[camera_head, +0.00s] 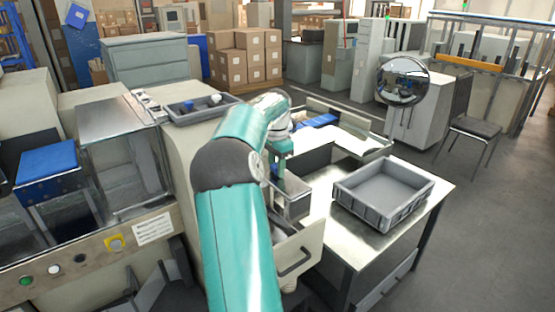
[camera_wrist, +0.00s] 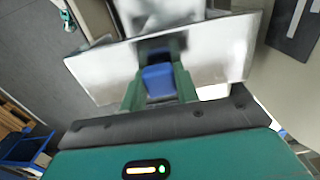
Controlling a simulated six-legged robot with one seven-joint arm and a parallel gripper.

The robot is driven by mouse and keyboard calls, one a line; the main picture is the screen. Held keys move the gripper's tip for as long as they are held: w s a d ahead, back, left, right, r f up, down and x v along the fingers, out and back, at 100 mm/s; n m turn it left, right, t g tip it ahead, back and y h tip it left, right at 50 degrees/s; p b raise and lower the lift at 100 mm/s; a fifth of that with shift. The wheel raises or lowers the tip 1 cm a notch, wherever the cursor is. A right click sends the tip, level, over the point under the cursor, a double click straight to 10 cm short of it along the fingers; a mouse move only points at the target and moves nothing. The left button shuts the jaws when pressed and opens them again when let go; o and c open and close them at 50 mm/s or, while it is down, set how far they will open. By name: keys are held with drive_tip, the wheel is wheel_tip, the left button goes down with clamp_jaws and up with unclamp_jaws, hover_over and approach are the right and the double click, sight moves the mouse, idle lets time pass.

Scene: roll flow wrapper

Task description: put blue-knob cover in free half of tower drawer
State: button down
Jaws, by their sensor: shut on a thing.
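The blue-knob cover (camera_head: 294,205) is a shiny metal piece hanging below my gripper (camera_head: 277,172). In the wrist view its bright metal top (camera_wrist: 108,72) spans the picture, and its blue knob (camera_wrist: 158,82) sits between the two green fingers of my gripper (camera_wrist: 160,88). The fingers are shut on the knob. The tower drawer (camera_head: 300,252) is pulled open, with a pale front and a dark handle. The cover is over or partly within the drawer opening; I cannot tell which. My arm and the cover hide the drawer's inside, so its halves do not show.
A metal-topped table (camera_head: 325,208) stands to the right of the drawer, with an empty grey crate (camera_head: 385,195) on it. Behind is an open tray with blue items (camera_head: 320,121). A dark tray (camera_head: 180,112) lies on the machine top. A round mirror (camera_head: 403,80) stands at the back.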

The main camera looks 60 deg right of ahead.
sight(276, 175)
drive_tip(key=shift+f, duration=0.5)
drive_tip(key=shift+a+f, duration=0.2)
drive_tip(key=shift+f, duration=0.1)
wheel_tip(276, 175, down, 2)
drive_tip(key=shift+d, duration=0.15)
drive_tip(key=shift+f, duration=0.3)
wheel_tip(276, 175, down, 14)
drive_tip(key=shift+f, duration=1.25)
idle(0.3)
drive_tip(key=c, duration=1)
unclamp_jaws()
drive_tip(key=shift+f, duration=0.1)
drive_tip(key=shift+o, duration=0.2)
